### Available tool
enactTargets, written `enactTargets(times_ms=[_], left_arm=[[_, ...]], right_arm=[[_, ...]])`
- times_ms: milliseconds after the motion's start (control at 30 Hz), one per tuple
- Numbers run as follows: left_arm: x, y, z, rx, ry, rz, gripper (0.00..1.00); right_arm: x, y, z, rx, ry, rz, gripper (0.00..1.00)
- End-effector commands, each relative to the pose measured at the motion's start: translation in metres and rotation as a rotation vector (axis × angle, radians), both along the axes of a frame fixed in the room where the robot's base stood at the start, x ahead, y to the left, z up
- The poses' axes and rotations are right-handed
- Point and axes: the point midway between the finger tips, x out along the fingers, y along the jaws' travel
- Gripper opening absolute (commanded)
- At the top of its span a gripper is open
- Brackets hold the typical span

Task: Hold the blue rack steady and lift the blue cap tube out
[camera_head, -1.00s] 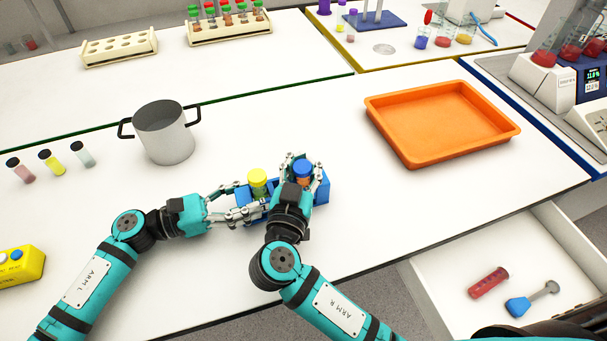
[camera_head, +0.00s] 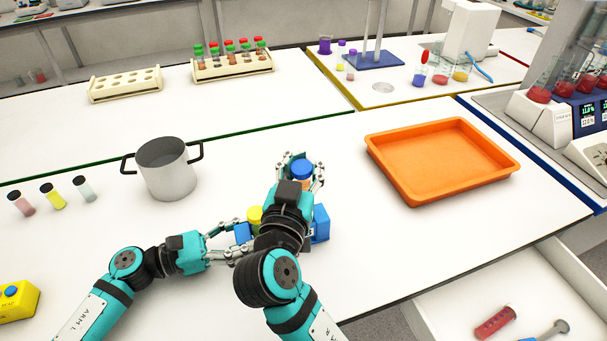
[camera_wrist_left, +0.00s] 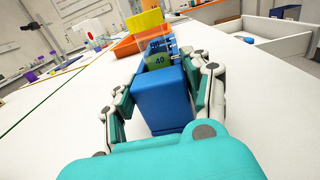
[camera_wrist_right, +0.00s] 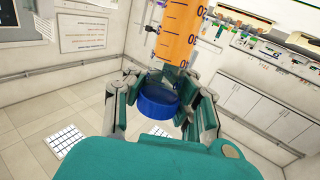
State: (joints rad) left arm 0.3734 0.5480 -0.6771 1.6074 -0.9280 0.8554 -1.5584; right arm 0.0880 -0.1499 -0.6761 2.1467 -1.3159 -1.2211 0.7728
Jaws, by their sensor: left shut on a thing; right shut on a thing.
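The blue rack (camera_head: 320,223) stands on the white bench, partly hidden behind my right wrist. My left gripper (camera_head: 238,240) is shut on the rack's left end; in the left wrist view its fingers flank the blue end wall (camera_wrist_left: 165,98). A yellow cap tube (camera_head: 255,214) stands in the rack. My right gripper (camera_head: 301,173) is shut on the blue cap tube (camera_head: 302,167), which is raised above the rack. In the right wrist view the fingers are around the blue cap (camera_wrist_right: 157,103) and the tube's orange graduated body shows.
A grey pot (camera_head: 166,172) stands left of the rack, with several small vials beyond it. An orange tray (camera_head: 440,190) lies to the right. Bench between rack and tray is clear. An open drawer (camera_head: 450,300) is at the lower right.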

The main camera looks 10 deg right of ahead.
Motion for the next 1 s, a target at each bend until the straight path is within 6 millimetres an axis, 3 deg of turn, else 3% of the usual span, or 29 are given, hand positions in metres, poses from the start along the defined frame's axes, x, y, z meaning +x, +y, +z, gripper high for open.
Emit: enactTargets(times_ms=[167, 200, 400, 767, 1000], left_arm=[[-0.001, 0.0, -0.001, 0.001, 0.002, -0.002, 0.1], [-0.001, 0.0, -0.001, 0.001, 0.002, -0.003, 0.52], [-0.001, 0.0, -0.001, 0.0, 0.001, -0.003, 0.77], [-0.001, 0.006, -0.001, 0.001, 0.002, -0.001, 0.77], [-0.006, 0.049, -0.002, 0.004, 0.003, 0.001, 0.77]], right_arm=[[0.0, 0.0, 0.0, 0.0, 0.0, -0.001, 0.0], [0.0, 0.0, 0.0, 0.0, -0.001, -0.001, 0.0], [0.0, 0.0, 0.0, 0.0, -0.001, -0.001, 0.0], [0.0, 0.0, 0.0, 0.0, -0.001, -0.001, 0.0], [0.0, 0.0, 0.0, 0.0, -0.001, -0.001, 0.0]])
